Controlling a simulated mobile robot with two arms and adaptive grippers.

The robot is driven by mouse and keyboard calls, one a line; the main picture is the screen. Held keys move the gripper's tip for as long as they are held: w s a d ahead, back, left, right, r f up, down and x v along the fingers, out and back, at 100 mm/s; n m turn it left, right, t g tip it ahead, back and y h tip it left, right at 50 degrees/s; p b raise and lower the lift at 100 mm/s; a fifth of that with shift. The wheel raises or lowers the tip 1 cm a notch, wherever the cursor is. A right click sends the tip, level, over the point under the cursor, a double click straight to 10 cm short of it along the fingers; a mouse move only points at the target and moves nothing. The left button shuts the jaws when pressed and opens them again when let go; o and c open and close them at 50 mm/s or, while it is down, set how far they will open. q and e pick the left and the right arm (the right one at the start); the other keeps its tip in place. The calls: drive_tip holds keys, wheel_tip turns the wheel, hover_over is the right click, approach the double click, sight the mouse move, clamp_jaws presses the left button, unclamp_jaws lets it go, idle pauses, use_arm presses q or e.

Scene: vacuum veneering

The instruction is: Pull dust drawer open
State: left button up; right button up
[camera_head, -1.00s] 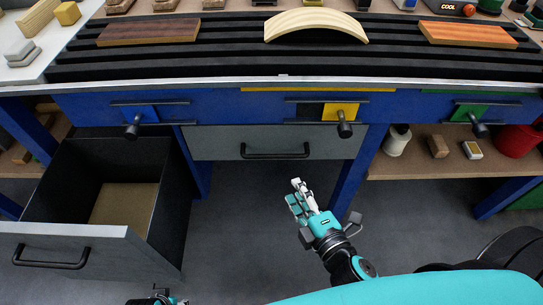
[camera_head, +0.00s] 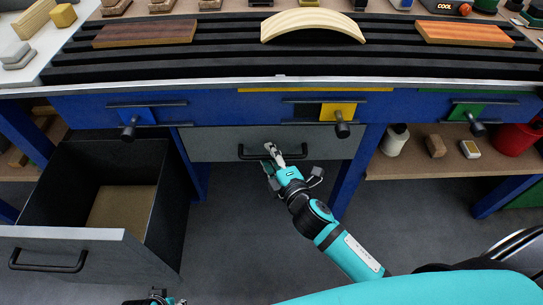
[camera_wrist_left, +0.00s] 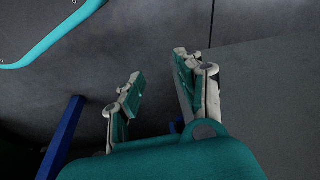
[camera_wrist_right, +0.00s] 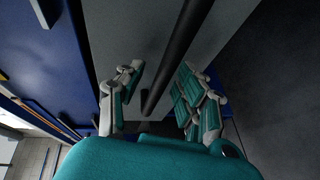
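A grey drawer (camera_head: 215,143), shut, sits under the middle of the bench, with a black bar handle (camera_head: 247,155) on its front. My right gripper (camera_head: 272,153) is at this handle. In the right wrist view its fingers (camera_wrist_right: 160,76) are spread, with the dark handle bar (camera_wrist_right: 183,45) running between them; I cannot tell whether they touch it. Another grey drawer (camera_head: 70,248) at the left stands pulled out, with a brown panel inside. My left gripper (camera_head: 155,299) barely shows at the bottom edge. In the left wrist view its fingers (camera_wrist_left: 160,72) are apart and empty.
Knobs on blue bench fronts (camera_head: 220,107) stick out above the middle drawer. A blue leg (camera_head: 355,180) stands right of it, beside a shelf (camera_head: 400,165) with a white bottle and a red container. The pulled-out drawer fills the left floor. Floor below the middle drawer is free.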

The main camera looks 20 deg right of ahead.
use_arm(q)
drive_tip(key=shift+s, duration=0.15)
use_arm(e)
drive_tip(key=shift+c, duration=0.6)
clamp_jaws()
use_arm(q)
drive_tip(key=shift+s+a+f, duration=0.1)
drive_tip(key=shift+s+f, duration=0.1)
drive_tip(key=shift+w, duration=0.2)
